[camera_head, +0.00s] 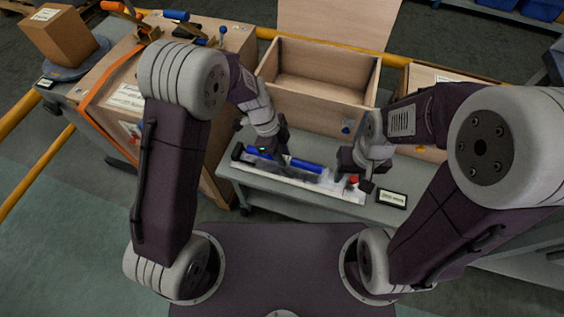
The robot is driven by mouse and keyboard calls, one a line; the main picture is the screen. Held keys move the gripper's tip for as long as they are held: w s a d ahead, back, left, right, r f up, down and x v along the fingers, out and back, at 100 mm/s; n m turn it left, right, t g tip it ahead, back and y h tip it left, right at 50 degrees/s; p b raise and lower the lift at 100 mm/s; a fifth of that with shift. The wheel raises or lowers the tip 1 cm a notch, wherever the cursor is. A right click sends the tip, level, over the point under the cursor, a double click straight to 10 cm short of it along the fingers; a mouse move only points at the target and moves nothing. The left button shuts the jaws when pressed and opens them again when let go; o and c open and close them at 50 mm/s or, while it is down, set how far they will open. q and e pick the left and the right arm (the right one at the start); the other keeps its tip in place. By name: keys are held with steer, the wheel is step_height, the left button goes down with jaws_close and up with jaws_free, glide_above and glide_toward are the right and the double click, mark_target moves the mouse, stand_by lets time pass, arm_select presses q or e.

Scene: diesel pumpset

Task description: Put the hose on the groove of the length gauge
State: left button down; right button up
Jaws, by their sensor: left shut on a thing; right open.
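The blue hose (305,164) lies lengthwise over or along the length gauge, a long pale bar (300,183) on the grey bench. I cannot tell whether the hose is in the groove or just above it. My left gripper (272,158) is shut on the hose near its left end and hides part of it. My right gripper (357,181) is open and empty by the gauge's right end, close to a small red part (352,180). The hose's right end stops left of my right gripper.
An open wooden box (315,105) stands behind the gauge. A small black-framed label (391,199) lies at right on the bench (325,202). A strapped wooden crate (120,115) stands at left with a cardboard box (62,35) beyond.

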arm_select(q)
step_height(320, 180, down, 4)
steer(key=shift+r+b, duration=0.1)
steer(key=shift+b, duration=0.6)
steer(key=shift+r, duration=0.1)
steer(key=shift+f, duration=0.2)
steer(key=c, duration=1.2)
jaws_free()
steer(key=p+v, duration=0.4)
steer(key=v, duration=0.8)
steer(key=shift+r+p, duration=0.25)
steer(key=shift+p, duration=0.05)
